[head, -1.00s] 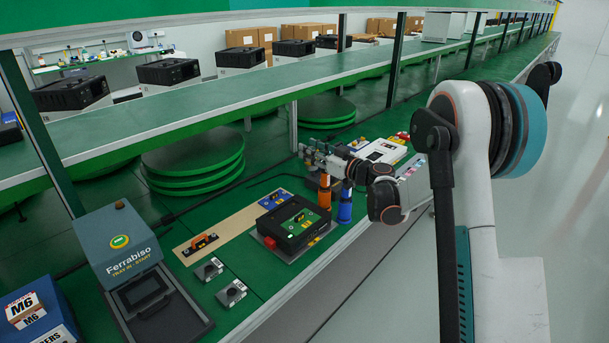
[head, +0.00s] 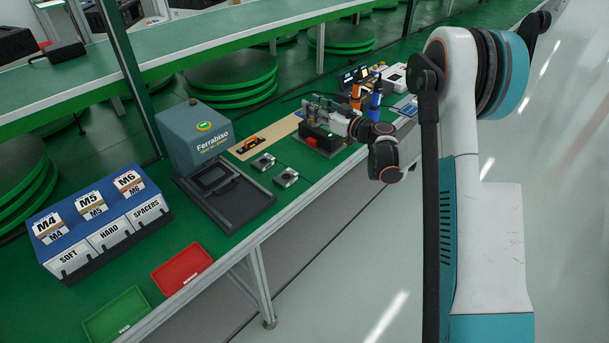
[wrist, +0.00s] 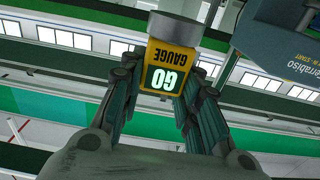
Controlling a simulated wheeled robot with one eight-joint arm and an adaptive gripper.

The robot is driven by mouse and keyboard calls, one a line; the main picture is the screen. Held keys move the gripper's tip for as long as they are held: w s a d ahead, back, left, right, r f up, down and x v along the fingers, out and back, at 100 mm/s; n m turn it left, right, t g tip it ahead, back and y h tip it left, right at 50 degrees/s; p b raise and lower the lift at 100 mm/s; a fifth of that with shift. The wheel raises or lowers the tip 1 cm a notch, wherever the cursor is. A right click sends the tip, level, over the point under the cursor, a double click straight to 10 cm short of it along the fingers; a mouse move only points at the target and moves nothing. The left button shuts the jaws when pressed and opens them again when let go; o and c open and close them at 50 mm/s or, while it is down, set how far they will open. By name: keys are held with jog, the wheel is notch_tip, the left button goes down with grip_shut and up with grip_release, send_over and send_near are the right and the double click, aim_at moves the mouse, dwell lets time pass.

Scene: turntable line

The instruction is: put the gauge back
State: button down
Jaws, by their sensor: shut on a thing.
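In the head view my gripper (head: 318,108) is over the bench, by the black box with a red part (head: 322,137). I cannot make out the gauge there. A tan board (head: 283,129) lies left of the box and carries an orange-and-black piece (head: 249,145).
Two small grey blocks (head: 263,162) (head: 286,178) lie before the board. A blue Ferrabiso machine (head: 190,138), labelled bins (head: 105,215), a red tray (head: 181,270) and a green tray (head: 117,315) stand leftward. An orange cylinder (head: 356,94) and a blue one (head: 375,104) stand right of my gripper.

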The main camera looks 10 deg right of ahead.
notch_tip(320, 180, down, 20)
jog(key=b, duration=0.6)
jog(key=shift+r+b, duration=0.1)
jog(key=shift+b, duration=0.25)
jog(key=c, duration=1.2)
grip_release()
